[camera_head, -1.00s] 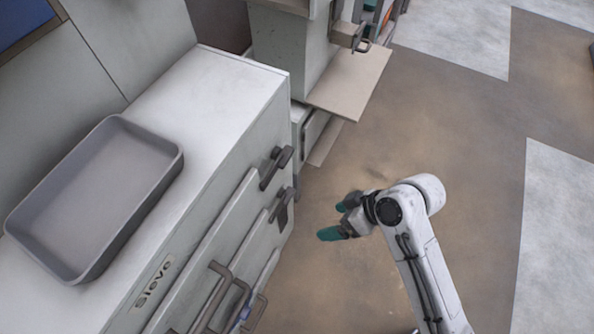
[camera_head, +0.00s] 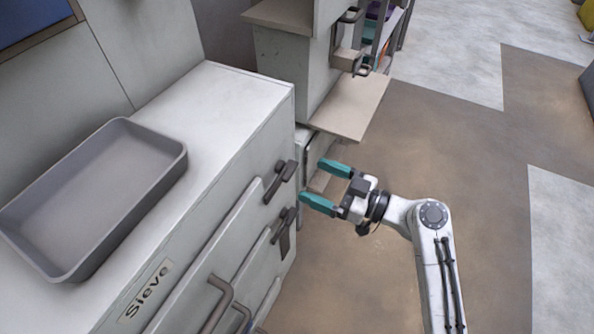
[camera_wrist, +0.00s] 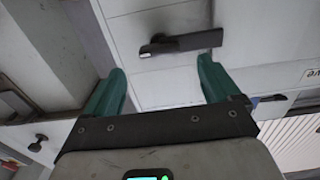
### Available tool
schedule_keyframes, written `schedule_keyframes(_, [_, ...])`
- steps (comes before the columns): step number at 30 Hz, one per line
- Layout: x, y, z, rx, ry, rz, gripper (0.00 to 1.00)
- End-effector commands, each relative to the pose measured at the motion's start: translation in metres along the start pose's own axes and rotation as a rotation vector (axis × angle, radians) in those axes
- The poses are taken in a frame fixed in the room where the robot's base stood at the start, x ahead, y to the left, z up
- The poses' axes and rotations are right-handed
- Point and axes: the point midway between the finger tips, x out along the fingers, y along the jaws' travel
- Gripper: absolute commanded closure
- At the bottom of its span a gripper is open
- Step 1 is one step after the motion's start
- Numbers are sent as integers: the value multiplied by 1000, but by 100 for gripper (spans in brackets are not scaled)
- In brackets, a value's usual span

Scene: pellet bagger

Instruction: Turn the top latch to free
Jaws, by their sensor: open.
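The top latch (camera_head: 280,180) is a dark grey lever on the front of the white Sieve cabinet (camera_head: 238,112), near its right edge. A second dark latch (camera_head: 285,230) sits just below it. In the wrist view the top latch (camera_wrist: 182,43) lies ahead of my fingers, its bar running sideways in that picture. My gripper (camera_head: 318,182) has teal fingers, spread open and empty, pointing at the cabinet front. It is to the right of the latch and apart from it. The wrist view also shows my gripper (camera_wrist: 160,85) with a clear gap between the fingers.
A grey tray (camera_head: 150,205) rests on the cabinet top. Grey handles (camera_head: 217,300) stick out lower on the front. Another machine with a beige shelf (camera_head: 350,105) stands behind. The floor (camera_head: 440,130) to the right is clear.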

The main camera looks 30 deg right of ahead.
Motion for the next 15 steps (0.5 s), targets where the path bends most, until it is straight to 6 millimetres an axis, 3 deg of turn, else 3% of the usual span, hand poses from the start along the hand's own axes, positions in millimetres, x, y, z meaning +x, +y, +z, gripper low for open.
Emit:
schedule_keyframes(6, [38,-1,-2,1,1,-3,11])
schedule_keyframes(15, [59,0,0,2,-1,-1,11])
